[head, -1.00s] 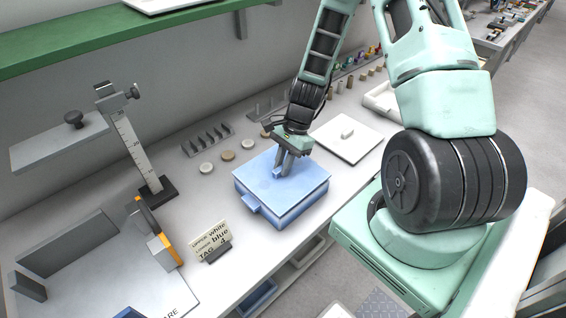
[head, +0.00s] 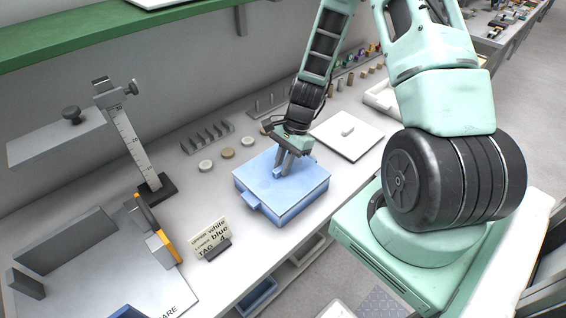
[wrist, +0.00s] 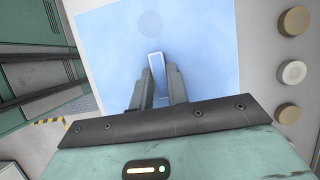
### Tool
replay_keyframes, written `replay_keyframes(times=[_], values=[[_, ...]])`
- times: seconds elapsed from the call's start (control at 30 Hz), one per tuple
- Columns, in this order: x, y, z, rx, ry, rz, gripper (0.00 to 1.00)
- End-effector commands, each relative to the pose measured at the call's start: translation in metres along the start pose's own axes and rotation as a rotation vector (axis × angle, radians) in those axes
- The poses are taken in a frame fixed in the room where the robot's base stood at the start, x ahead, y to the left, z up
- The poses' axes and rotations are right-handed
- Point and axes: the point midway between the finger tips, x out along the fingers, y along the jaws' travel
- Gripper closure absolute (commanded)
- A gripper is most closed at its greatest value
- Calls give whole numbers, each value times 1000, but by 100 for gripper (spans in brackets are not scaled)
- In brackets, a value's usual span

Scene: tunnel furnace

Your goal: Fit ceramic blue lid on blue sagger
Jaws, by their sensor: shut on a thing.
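The blue lid (head: 263,178) lies flat over the top of the blue sagger (head: 284,212) on the bench; any small gap between them is too fine to tell. My gripper (head: 283,168) points down over the lid and is shut on its raised handle. In the wrist view the handle (wrist: 157,72) stands between the two fingers (wrist: 158,88), with the lid's pale blue face (wrist: 205,50) around it. The fingers and arm hide part of the lid's far side.
A white lid with a handle (head: 348,132) lies behind to the right. Round discs (head: 206,166) and a grey rack (head: 208,138) sit at the back. A tag card (head: 211,240) stands at front left, near a height gauge (head: 137,145). A green shelf (head: 100,40) hangs above.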

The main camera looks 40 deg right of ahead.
Motion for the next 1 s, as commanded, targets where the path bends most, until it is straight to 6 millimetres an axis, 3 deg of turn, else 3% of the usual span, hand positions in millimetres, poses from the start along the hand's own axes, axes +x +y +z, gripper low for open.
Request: replay_keyframes(times=[0.2,0.23,0.3,0.33,0.73,1.0], values=[[2,0,-1,0,0,0,100],[2,0,-1,0,0,0,81],[2,0,-1,0,0,0,62],[2,0,-1,0,0,0,59],[-5,0,-2,0,2,-2,59],[-50,-1,-2,-3,5,-5,59]])
